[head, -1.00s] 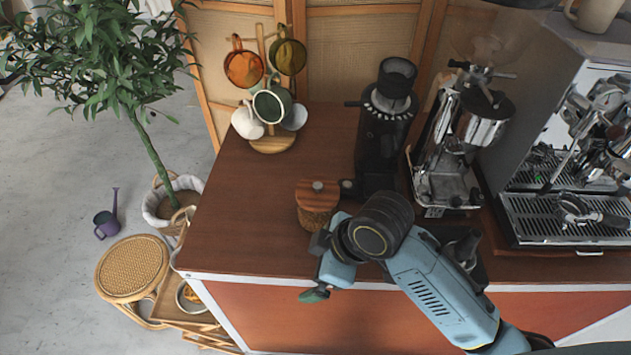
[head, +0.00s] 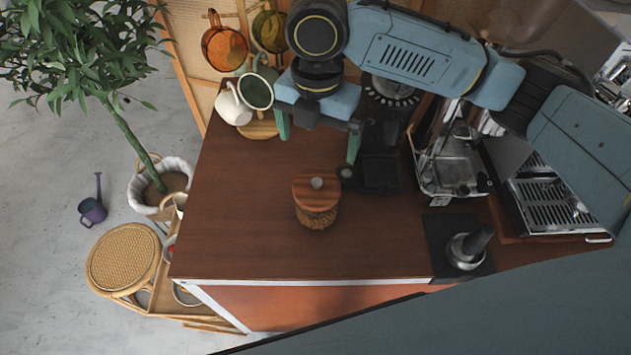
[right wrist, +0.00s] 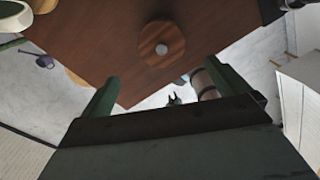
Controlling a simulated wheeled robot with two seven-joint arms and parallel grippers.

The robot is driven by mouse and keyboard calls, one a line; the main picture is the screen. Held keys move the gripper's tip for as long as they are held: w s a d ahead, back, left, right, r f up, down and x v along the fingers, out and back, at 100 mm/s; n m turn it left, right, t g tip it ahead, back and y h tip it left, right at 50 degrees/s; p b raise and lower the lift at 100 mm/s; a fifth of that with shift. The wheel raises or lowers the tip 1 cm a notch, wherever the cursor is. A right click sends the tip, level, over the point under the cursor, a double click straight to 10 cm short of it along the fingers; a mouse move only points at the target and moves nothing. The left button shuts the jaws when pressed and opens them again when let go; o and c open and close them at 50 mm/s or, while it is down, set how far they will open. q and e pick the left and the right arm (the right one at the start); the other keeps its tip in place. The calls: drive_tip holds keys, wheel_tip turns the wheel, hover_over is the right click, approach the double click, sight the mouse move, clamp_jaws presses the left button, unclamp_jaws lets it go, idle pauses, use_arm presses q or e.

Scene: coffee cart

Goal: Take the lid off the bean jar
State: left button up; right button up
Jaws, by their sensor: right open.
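The bean jar (head: 317,218) stands upright on the brown counter, with its round wooden lid (head: 300,190) seated on top. The lid has a small grey knob (head: 317,183). In the right wrist view the lid (right wrist: 150,38) shows from above, beyond the fingertips. My right gripper (head: 318,143) is open and empty, its green fingers apart, pointing down above the counter behind the jar. It also shows in the right wrist view (right wrist: 160,92). It does not touch the lid. My left gripper is not in view.
A mug tree with several mugs (head: 224,48) stands at the back left. A black grinder (head: 381,172) is right of the jar, close to it. An espresso machine (head: 550,205) and a tamper (head: 468,247) are farther right. The counter (head: 235,235) left of the jar is clear.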

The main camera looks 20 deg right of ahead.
sight(318, 181)
drive_tip(key=f, duration=1.1)
drive_tip(key=shift+s+f, duration=0.25)
drive_tip(key=shift+f, duration=0.1)
drive_tip(key=c, duration=0.8)
